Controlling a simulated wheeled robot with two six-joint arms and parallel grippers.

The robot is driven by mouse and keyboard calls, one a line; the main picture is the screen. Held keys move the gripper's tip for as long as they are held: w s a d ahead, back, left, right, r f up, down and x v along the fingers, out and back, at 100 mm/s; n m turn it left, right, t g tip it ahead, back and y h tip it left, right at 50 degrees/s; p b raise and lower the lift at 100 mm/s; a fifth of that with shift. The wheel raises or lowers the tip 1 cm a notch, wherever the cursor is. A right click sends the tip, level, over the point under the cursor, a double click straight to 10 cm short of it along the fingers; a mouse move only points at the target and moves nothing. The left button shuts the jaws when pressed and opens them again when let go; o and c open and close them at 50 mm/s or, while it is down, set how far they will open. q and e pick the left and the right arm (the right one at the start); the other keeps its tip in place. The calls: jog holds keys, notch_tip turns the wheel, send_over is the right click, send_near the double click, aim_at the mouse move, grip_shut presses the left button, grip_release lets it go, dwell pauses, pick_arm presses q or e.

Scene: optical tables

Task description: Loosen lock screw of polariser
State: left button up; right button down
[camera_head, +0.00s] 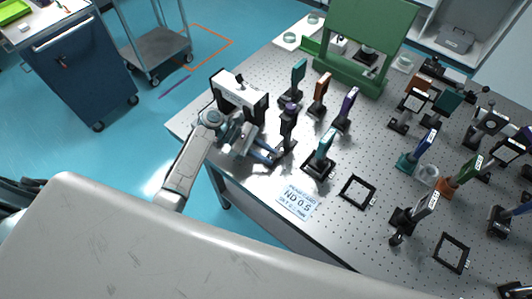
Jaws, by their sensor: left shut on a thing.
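My left arm comes in from the left, and its left gripper (274,156) is at the near left edge of the perforated optical table (240,181). The gripper is shut on a small part low on this mount, seemingly the lock screw. The screw itself is too small and covered to make out. The mount stands upright. My right gripper is not in view.
A teal-topped mount (324,147) stands just right of the gripper, with purple (346,106) and orange (321,93) ones behind. A printed ND 0.5 card (297,201) and a black square frame (357,192) lie in front. A green stand (366,40) rises at the back.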

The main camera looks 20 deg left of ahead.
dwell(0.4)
pick_arm(q)
jog(key=o, duration=1)
jog(key=shift+a, duration=0.15)
jog(key=shift+w+a, duration=0.1)
jog(key=shift+a, duration=0.2)
jog(key=b+v, duration=0.3)
jog(key=v, duration=0.6)
jog(key=shift+a+r, duration=0.35)
jog(key=shift+a, duration=0.05)
